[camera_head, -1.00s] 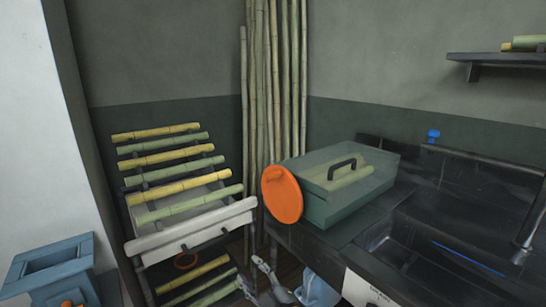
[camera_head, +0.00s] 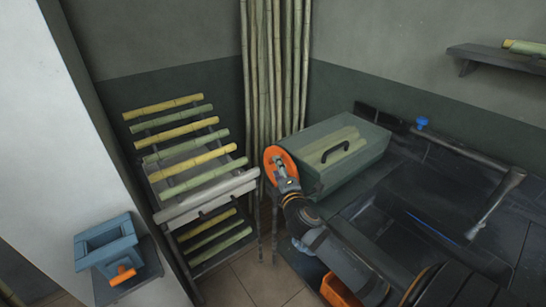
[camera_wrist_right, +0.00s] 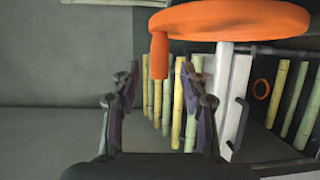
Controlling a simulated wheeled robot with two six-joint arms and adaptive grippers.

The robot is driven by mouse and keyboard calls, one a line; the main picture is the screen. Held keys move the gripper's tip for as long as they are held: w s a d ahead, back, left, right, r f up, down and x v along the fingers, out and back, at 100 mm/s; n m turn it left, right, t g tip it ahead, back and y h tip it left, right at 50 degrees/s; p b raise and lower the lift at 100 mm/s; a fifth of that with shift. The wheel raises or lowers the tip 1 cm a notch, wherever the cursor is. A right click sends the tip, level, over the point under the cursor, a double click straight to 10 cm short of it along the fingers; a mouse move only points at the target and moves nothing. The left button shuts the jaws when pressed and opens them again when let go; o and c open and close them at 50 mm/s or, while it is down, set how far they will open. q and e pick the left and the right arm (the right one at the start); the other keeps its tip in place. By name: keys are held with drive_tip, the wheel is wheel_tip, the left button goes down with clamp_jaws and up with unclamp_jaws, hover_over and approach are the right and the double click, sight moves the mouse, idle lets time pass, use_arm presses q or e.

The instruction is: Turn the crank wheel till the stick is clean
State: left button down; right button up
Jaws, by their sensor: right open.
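The orange crank wheel (camera_head: 268,158) is on the left end of a green box-shaped press (camera_head: 318,180) with a clear lid and black handle. Pale green sticks (camera_head: 338,143) show inside. My right gripper (camera_head: 281,170) is at the wheel's face, partly covering it. In the right wrist view the wheel (camera_wrist_right: 232,20) is at the top, with its orange knob (camera_wrist_right: 158,60) hanging between the spread fingers (camera_wrist_right: 164,88), near the tips. Whether the fingers touch the knob I cannot tell. My left gripper is not in view.
A rack (camera_head: 205,208) of yellow and green cane sticks stands left of the press. Tall canes (camera_head: 275,70) lean in the corner behind. A sink (camera_head: 425,215) is at the right. A blue hopper (camera_head: 108,240) with an orange handle is at the lower left.

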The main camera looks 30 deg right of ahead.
drive_tip(key=x, duration=0.6)
drive_tip(key=shift+w+p, duration=0.1)
drive_tip(key=shift+p, duration=0.2)
clamp_jaws()
